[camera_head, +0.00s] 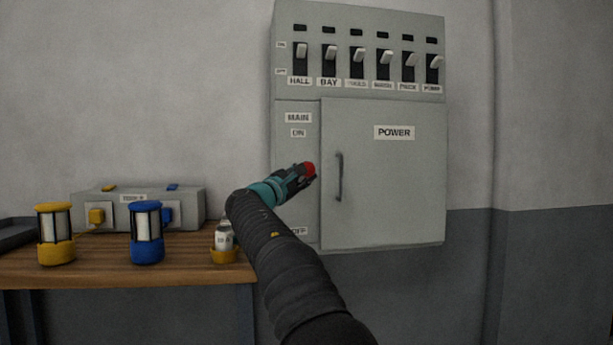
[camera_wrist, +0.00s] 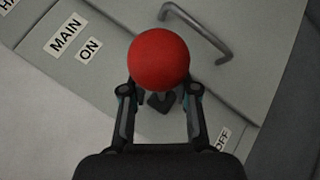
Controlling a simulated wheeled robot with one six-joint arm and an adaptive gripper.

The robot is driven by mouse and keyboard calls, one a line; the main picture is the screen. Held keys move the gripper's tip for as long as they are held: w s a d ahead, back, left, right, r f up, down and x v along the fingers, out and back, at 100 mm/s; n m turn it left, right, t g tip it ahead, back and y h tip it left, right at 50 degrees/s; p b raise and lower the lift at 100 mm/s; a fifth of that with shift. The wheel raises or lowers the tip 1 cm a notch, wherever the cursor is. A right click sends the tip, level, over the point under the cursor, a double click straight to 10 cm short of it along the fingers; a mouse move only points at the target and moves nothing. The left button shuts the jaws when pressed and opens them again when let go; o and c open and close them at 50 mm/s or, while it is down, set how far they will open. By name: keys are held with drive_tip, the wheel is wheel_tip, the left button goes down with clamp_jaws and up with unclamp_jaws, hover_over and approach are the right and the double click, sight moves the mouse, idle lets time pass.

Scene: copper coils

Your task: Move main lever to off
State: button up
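The main lever's round red knob (camera_wrist: 160,60) fills the upper middle of the wrist view, with a short dark stem partly visible below it. The knob also shows in the head view (camera_head: 310,169), at the tip of my gripper (camera_head: 294,177). In the wrist view the two fingers of my gripper (camera_wrist: 161,88) stand on either side of the lever, with the knob overlapping their tips. Whether they press on it is hidden. The ON label (camera_wrist: 89,50) lies upper left and the OFF label (camera_wrist: 222,139) lower right. In the head view the knob is at a height between these labels.
The grey power cabinet (camera_head: 390,205) has a closed door with a handle (camera_head: 339,177) just right of the knob. A row of switches (camera_head: 357,62) runs above.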

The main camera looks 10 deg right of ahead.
idle(0.3)
drive_tip(key=v, duration=1.2)
drive_tip(key=shift+r, duration=0.1)
